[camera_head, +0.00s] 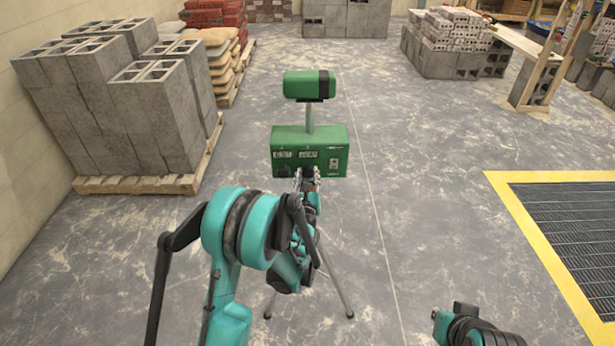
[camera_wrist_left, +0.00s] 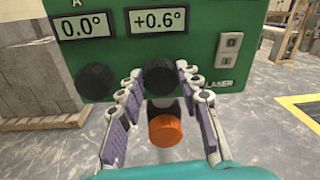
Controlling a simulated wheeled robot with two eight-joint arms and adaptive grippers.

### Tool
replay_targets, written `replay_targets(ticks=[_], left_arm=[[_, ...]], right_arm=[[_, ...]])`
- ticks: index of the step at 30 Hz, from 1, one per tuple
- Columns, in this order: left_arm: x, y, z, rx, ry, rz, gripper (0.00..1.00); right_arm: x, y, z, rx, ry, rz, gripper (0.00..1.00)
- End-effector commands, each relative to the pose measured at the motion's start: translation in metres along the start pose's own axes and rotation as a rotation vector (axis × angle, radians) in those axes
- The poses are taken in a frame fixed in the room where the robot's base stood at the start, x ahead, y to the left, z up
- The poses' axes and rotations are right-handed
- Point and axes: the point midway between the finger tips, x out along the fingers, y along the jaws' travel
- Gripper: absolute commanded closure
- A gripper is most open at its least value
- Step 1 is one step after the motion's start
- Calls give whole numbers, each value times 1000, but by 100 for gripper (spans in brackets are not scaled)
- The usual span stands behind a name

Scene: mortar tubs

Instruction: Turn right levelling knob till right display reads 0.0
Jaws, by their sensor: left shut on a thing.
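The green levelling box (camera_head: 338,146) stands on a tripod, with a green cylindrical head (camera_head: 303,85) on a post above it. In the left wrist view the right display (camera_wrist_left: 158,20) reads +0.6° and the left display (camera_wrist_left: 82,25) reads 0.0°. The black right levelling knob (camera_wrist_left: 160,79) sits under the right display. My left gripper (camera_wrist_left: 159,72) is shut on it, one finger on each side. The left knob (camera_wrist_left: 96,82) is free. An orange knob (camera_wrist_left: 165,130) shows below, between the fingers.
A pallet of grey blocks (camera_head: 120,100) stands at the left. A yellow-edged floor grate (camera_head: 575,235) lies at the right. The floor around the tripod is clear.

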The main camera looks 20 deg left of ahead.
Motion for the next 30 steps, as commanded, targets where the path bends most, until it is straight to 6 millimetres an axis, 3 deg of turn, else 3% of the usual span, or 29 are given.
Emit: replay_targets(ticks=[8, 30], left_arm=[[0, 1, -3, -176, -11, -1, 94], [0, 2, -4, -874, -52, -6, 94]], right_arm=[[12, 0, 9, 0, 0, 0, 100], [43, 0, 31, 0, 0, 0, 100]])
